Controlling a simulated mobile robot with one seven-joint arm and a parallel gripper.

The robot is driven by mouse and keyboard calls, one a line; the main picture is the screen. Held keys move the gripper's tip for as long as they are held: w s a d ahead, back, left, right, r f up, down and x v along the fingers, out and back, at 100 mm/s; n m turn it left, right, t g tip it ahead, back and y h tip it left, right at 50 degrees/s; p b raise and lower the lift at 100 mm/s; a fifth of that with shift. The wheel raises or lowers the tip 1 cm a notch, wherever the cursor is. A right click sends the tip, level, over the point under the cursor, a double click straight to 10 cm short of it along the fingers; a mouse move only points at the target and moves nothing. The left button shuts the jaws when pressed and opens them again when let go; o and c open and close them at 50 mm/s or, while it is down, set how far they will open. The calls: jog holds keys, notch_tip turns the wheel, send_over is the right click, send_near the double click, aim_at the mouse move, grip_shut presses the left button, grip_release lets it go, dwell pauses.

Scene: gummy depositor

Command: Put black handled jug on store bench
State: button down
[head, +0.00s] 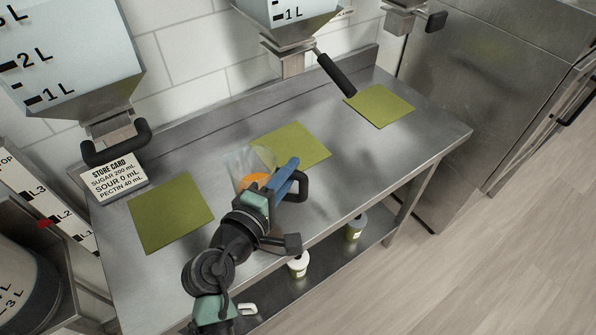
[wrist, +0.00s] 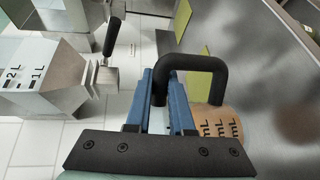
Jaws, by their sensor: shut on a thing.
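The black handled jug (head: 252,160) is clear with orange contents in its lower part. Its black handle (head: 303,188) is between the blue fingers of my gripper (head: 288,178), which is shut on it. In the wrist view the handle (wrist: 191,63) passes between the fingers (wrist: 164,98), and the jug body (wrist: 231,126), with mL marks, shows at right. The jug is over the steel bench (head: 345,180), near the middle green mat (head: 305,146). I cannot tell whether its base touches the bench.
Green mats lie left (head: 170,212) and right (head: 380,105). A store card (head: 114,177) stands at back left. Hoppers with black-handled valves, one at left (head: 75,60), overhang the bench. Small pots (head: 298,266) sit on the lower shelf. Bare steel lies right of the jug.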

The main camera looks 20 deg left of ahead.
aim_at(288, 200)
notch_tip(288, 200, down, 4)
jog(key=shift+s+f, duration=0.15)
jog(key=shift+f, duration=0.1)
jog(key=shift+f+b, duration=0.45)
jog(key=shift+f, duration=1.2)
jog(key=c, duration=0.8)
grip_release()
jog(key=b+v, duration=0.1)
jog(key=v, duration=1.1)
